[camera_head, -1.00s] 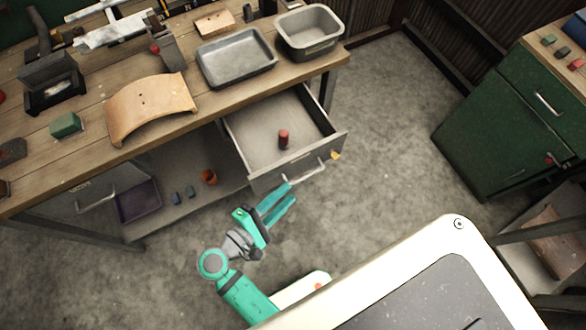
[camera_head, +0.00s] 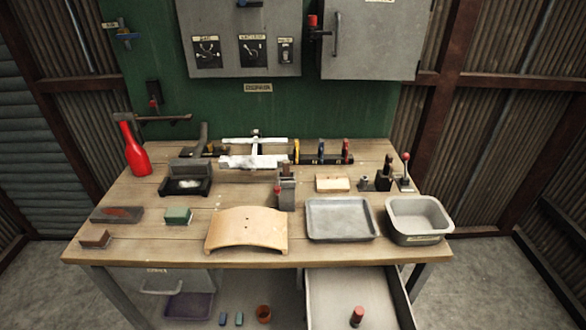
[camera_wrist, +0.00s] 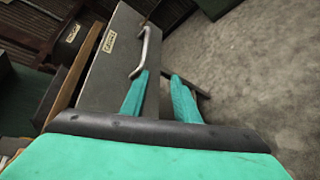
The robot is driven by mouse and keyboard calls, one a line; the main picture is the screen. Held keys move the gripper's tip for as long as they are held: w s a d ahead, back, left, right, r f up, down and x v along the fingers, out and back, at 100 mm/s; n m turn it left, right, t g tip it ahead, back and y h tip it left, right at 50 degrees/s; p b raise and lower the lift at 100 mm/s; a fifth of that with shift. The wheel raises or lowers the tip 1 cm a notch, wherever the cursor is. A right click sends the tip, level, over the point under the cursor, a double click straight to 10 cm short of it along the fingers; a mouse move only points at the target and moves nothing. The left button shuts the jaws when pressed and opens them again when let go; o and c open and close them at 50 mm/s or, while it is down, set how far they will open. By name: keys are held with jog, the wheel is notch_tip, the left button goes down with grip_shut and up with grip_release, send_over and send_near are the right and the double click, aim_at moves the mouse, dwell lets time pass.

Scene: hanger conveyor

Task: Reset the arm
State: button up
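My gripper (camera_wrist: 159,76) shows only in the wrist view, with its two teal fingers apart and nothing between them. A grey drawer front (camera_wrist: 115,62) with a label is just ahead of it on the left. The metal drawer handle (camera_wrist: 147,45) is close to the left fingertip; I cannot tell whether they touch. In the head view, the open drawer (camera_head: 325,290) sticks out under the right side of the workbench, with a red cylinder (camera_head: 357,316) inside. My arm is outside the head view.
The wooden workbench (camera_head: 330,252) carries a curved wooden piece (camera_head: 246,230), a shallow grey tray (camera_head: 340,219), a deeper grey bin (camera_head: 418,221) and a red bottle (camera_head: 134,150). A green panel with grey cabinets (camera_head: 370,40) stands behind. The floor right of the bench is clear.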

jog(key=s+a+f+m+t+y, duration=0.2)
jog(key=s+a+f+t+y, duration=0.1)
jog(key=s+a+f+y, duration=0.45)
jog(key=s+r+m+t+y, duration=0.2)
jog(key=r+m+t, duration=0.1)
jog(key=r, duration=0.5)
jog(key=s+a+r+m+t+y, duration=0.1)
jog(key=s+r+m+t+y, duration=0.1)
jog(key=r+m, duration=0.4)
notch_tip(320, 180, up, 3)
jog(key=shift+r+t+y, duration=0.1)
jog(key=shift+t+y, duration=0.4)
jog(key=shift+y, duration=0.05)
jog(key=shift+w+a, duration=0.2)
